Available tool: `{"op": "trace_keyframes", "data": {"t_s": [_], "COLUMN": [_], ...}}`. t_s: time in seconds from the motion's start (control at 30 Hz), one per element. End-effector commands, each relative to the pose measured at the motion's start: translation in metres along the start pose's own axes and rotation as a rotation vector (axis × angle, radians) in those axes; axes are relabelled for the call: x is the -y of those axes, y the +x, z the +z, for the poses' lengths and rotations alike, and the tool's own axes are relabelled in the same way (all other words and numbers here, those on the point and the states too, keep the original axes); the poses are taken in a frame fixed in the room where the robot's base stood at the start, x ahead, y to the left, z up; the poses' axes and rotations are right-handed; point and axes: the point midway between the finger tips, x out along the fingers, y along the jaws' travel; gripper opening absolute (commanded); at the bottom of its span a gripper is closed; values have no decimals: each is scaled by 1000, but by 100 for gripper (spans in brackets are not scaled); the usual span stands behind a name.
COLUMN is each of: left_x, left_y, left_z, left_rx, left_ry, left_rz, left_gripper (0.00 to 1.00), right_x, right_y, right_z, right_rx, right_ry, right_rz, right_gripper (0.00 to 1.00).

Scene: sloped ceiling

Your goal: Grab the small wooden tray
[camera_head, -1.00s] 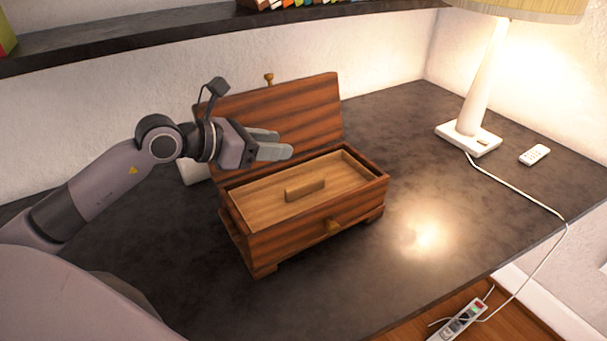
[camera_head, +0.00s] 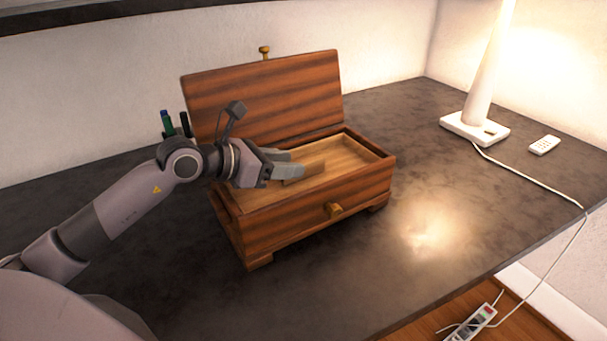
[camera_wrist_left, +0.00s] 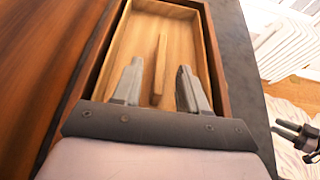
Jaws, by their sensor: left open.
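The small wooden tray (camera_head: 348,158) is light wood and sits inside the top of an open dark wooden box (camera_head: 300,218). A raised wooden handle bar (camera_wrist_left: 159,66) stands in the middle of the tray. My left gripper (camera_head: 296,165) is over the tray, at the near end of the handle in the head view. In the left wrist view its two fingers (camera_wrist_left: 156,88) are apart, with the handle between and just beyond the fingertips. The gripper hides the tray's left part in the head view.
The box's lid (camera_head: 265,95) stands open behind the tray. A white lamp (camera_head: 478,110) and a remote (camera_head: 544,145) are on the dark desk (camera_head: 440,190) to the right. Pens (camera_head: 168,124) stand behind the box's left side.

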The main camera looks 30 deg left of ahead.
Motion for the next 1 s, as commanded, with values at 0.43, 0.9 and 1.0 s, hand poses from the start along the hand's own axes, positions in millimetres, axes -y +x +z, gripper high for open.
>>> {"op": "trace_keyframes", "data": {"t_s": [0.43, 0.9, 1.0], "left_x": [1, 1, 1], "left_y": [41, 40, 40], "left_z": [1, 2, 2], "left_rx": [0, 2, 2], "left_ry": [1, 1, 1], "left_rz": [0, 0, 0], "left_gripper": [43, 0, 0], "right_x": [-4, -3, -2], "right_y": [-2, -2, -2], "right_z": [1, 1, 1], "right_rx": [8, 6, 6], "right_ry": [4, 4, 4], "right_rz": [14, 11, 10], "right_gripper": [42, 42, 42]}}
